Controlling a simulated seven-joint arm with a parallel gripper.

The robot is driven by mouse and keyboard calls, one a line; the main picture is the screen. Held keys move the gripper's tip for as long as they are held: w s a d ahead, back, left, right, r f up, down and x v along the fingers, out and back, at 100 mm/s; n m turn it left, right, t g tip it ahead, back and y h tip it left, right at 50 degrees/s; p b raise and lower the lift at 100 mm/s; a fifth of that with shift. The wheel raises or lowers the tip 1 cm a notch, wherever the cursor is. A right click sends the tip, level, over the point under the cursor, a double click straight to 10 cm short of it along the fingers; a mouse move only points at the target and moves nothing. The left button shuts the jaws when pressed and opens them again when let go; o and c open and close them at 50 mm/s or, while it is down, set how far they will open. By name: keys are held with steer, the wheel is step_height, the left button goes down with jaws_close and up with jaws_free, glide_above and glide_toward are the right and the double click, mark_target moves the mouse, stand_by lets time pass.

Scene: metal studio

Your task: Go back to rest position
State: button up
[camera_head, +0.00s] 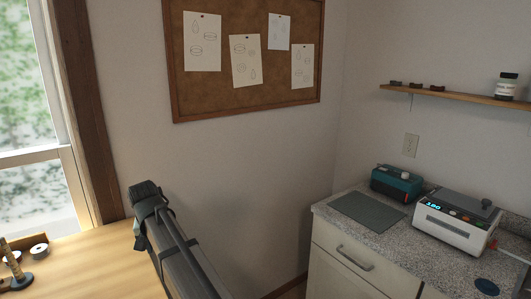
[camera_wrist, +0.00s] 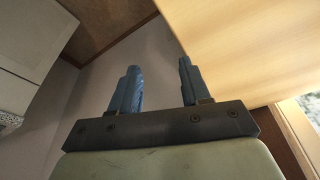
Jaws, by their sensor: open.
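My gripper (camera_wrist: 159,66) shows in the wrist view with its two blue fingers apart and nothing between them. Wall and the edge of the wooden bench (camera_wrist: 235,45) lie beyond the fingers. In the head view my dark arm rises from the lower edge, left of the middle, beside the right end of the wooden bench (camera_head: 95,268). The fingers cannot be made out clearly in the head view.
A speckled counter (camera_head: 335,212) at right bears a grey mat (camera_head: 367,212), a teal device (camera_head: 397,184) and a white device with a lit display (camera_head: 453,219). A wall shelf (camera_head: 460,96) and corkboard (camera_head: 225,98) hang above. A window (camera_head: 30,110) is at left. Spools (camera_head: 39,251) sit on the bench.

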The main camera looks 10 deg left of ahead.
steer(key=w+d+f+m+g+h, duration=0.1)
steer(key=w+d+f, duration=0.2)
steer(key=d+f, duration=0.55)
steer(key=w+d+f, duration=0.3)
steer(key=d+f, duration=0.4)
steer(key=d, duration=0.2)
steer(key=s+d+f+m+g+h, duration=0.1)
steer(key=s+d+f+g, duration=0.15)
steer(key=d+f, duration=0.8)
steer(key=s+d+f+g, duration=0.1)
steer(key=s+d+f, duration=0.3)
steer(key=d+f, duration=0.7)
steer(key=s+d+f+m+g, duration=0.1)
steer(key=s+d+f+g, duration=0.1)
steer(key=s+d+f, duration=1.15)
steer(key=s+d+f+g, duration=0.1)
steer(key=s+d+f, duration=0.2)
steer(key=s, duration=0.7)
steer(key=s+d+f+m+g, duration=0.1)
steer(key=s+d+f+g, duration=0.1)
steer(key=s, duration=0.8)
steer(key=d+f, duration=0.1)
steer(key=d, duration=0.1)
steer(key=shift+s+d+f+m+y, duration=0.15)
steer(key=shift+s+d+m+y, duration=0.15)
steer(key=shift+d+y, duration=0.1)
